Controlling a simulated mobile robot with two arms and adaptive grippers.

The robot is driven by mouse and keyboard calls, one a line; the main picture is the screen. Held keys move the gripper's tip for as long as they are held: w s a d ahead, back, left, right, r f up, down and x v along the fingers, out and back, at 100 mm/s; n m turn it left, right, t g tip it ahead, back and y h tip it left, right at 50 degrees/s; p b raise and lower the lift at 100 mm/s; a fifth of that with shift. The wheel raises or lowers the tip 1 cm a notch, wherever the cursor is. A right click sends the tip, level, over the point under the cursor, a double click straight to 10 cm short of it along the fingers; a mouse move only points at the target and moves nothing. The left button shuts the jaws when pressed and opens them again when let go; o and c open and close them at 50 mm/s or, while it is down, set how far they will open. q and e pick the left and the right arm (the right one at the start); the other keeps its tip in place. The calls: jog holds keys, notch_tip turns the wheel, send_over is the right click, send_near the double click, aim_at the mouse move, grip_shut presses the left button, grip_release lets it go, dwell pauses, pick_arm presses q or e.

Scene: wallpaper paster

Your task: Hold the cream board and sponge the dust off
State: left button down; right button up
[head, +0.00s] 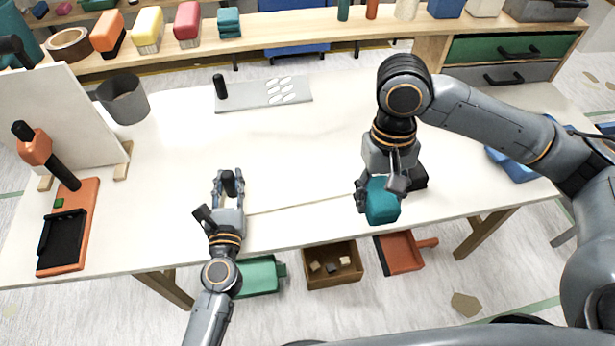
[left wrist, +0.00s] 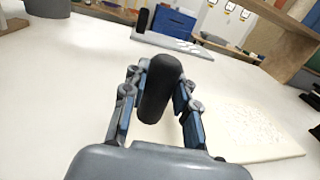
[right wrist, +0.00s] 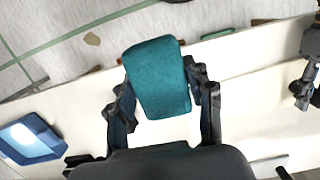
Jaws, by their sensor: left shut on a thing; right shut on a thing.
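The cream board (head: 300,195) lies flat on the white table between my grippers, hard to tell from the tabletop except for its front edge. In the left wrist view the board (left wrist: 258,132) shows fine speckles on top. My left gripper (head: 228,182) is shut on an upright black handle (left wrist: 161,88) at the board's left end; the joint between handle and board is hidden. My right gripper (head: 381,187) is shut on a teal sponge (head: 382,203) near the board's right end. The sponge (right wrist: 157,78) fills the space between the fingers; its contact with the board is hidden.
A grey plate with a black knob (head: 262,95) lies behind. A grey cup (head: 124,99), a white panel (head: 62,115) and an orange-black tool (head: 68,229) stand left.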

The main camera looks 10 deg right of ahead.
pick_arm(q)
jog(key=shift+s+f, duration=0.1)
jog(key=shift+f, duration=0.15)
pick_arm(e)
jog(key=w+a+f+m+t, duration=0.1)
jog(key=w+a+m, duration=0.7)
jog(key=m, duration=0.9)
jog(key=w+a+f+m+t, duration=0.1)
jog(key=w+a+m, duration=0.7)
jog(key=m, duration=1)
jog(key=shift+a+t, duration=0.15)
jog(key=shift+t, duration=0.65)
jog(key=shift+f, duration=3.3)
